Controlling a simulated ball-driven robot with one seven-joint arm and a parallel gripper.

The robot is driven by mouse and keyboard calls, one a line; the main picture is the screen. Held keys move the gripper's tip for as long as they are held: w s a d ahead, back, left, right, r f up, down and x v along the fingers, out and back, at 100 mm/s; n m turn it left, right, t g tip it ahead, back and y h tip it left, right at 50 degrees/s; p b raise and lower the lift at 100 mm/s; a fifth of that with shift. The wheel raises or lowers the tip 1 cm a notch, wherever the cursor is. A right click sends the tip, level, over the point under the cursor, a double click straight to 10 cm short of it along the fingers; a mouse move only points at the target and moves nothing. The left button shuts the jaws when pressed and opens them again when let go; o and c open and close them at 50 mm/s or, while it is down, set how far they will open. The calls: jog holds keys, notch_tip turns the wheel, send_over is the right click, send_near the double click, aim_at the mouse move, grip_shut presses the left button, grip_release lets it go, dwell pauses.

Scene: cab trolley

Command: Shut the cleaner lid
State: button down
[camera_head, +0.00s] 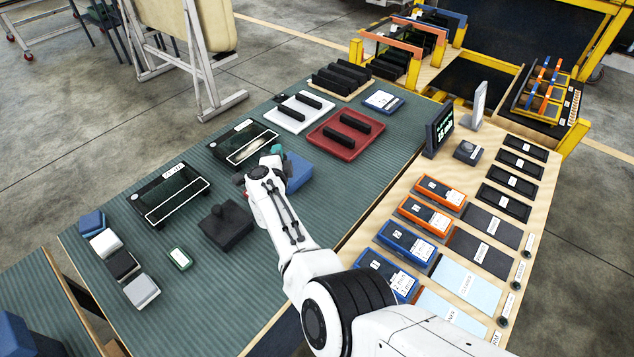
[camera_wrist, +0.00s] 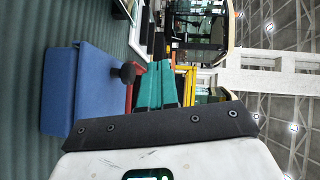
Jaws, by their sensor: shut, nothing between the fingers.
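A blue box (camera_head: 299,172) sits on the ribbed green mat, right beside my gripper; my arm partly hides it in the head view. The wrist view shows it too (camera_wrist: 62,95), with a blue lid (camera_wrist: 100,95) and a round black knob. I cannot tell how far the lid stands from closed. No cleaner label is readable on it. My gripper (camera_head: 279,152) has teal fingers, shut and empty, just left of the box in the head view. The fingers also show in the wrist view (camera_wrist: 155,87), beside the knob. Whether they touch the box is unclear.
A black box with a ball knob (camera_head: 226,222) stands left of my arm. Two glass-topped dark cases (camera_head: 172,193) (camera_head: 243,142) lie on the mat behind. A red tray (camera_head: 345,150) lies beyond the blue box.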

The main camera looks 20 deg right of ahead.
jog(key=shift+w+a+f+n+g, duration=0.3)
jog(key=shift+w+f+n+g, duration=0.2)
jog(key=shift+g, duration=0.2)
jog(key=shift+f, duration=0.1)
dwell(0.5)
